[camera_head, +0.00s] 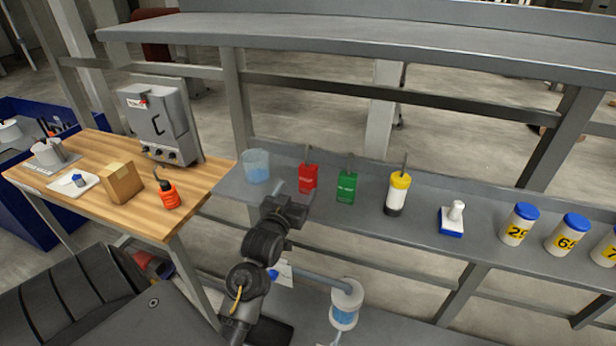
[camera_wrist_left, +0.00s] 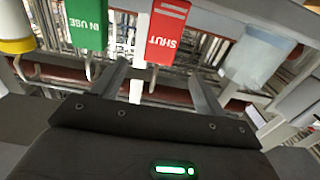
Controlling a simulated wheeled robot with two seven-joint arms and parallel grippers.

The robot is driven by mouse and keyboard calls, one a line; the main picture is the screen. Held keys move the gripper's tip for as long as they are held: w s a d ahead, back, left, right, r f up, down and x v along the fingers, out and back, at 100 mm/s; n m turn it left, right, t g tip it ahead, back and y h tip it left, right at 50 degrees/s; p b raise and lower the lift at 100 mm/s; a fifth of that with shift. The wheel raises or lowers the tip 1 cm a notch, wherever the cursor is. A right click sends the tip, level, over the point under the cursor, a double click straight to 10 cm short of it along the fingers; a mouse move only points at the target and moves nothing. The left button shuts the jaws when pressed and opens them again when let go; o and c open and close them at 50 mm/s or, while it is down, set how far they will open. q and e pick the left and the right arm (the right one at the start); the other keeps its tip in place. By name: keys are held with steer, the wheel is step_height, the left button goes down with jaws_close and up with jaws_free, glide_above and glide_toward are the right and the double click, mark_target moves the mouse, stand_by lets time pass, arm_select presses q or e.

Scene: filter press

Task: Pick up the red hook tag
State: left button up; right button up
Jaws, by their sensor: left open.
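The red hook tag (camera_head: 308,178) stands upright on the grey shelf, a thin hook stem rising from its top. In the left wrist view the red tag (camera_wrist_left: 168,32) reads SHUT upside down and lies ahead, between the lines of the two fingers. My left gripper (camera_head: 292,208) is just below and left of the red tag in the head view. In the wrist view the left gripper (camera_wrist_left: 158,72) has its fingers apart with nothing held. Whether a finger touches the tag is not clear. My right gripper is not in view.
A green tag (camera_head: 347,187) stands close right of the red one, a translucent blue cup (camera_head: 256,166) to its left. A yellow-topped bottle (camera_head: 398,195), a stamp-like block (camera_head: 452,219) and numbered jars (camera_head: 520,226) stand farther right. A wooden table (camera_head: 110,205) is at left.

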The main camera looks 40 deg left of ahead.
mark_target(306, 175)
arm_select(q)
steer(key=shift+x, duration=1.35)
steer(key=shift+w+p, duration=0.1)
steer(key=shift+p, duration=0.25)
steer(key=p+x, duration=0.2)
steer(key=x, duration=0.2)
steer(key=shift+w+a, duration=0.15)
steer(key=shift+w, duration=0.15)
steer(key=shift+w+f, duration=0.15)
steer(key=c, duration=1.1)
